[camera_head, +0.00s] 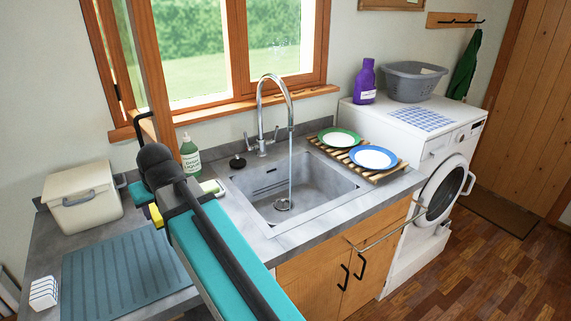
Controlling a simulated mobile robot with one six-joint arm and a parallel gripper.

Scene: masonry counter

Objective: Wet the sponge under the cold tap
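The chrome tap (262,105) arches over the grey sink (262,190), with small handles at its base. A thin stream of water runs from its spout to the drain (283,204). I cannot tell which handle is cold. My gripper (140,193) is left of the sink, above the counter, partly hidden by my teal and black arm. A small yellow block (156,218) shows at the gripper; it may be the sponge, but whether the fingers are shut on it is hidden. A small pale and green item (212,187) lies by the sink's left edge, partly covered.
A green soap bottle (190,155) and a black plug (237,162) stand behind the sink's left side. A cream bin (83,198) and a ribbed mat (125,275) are at left. A slatted rack (345,158) with plates is right of the sink. The basin is empty.

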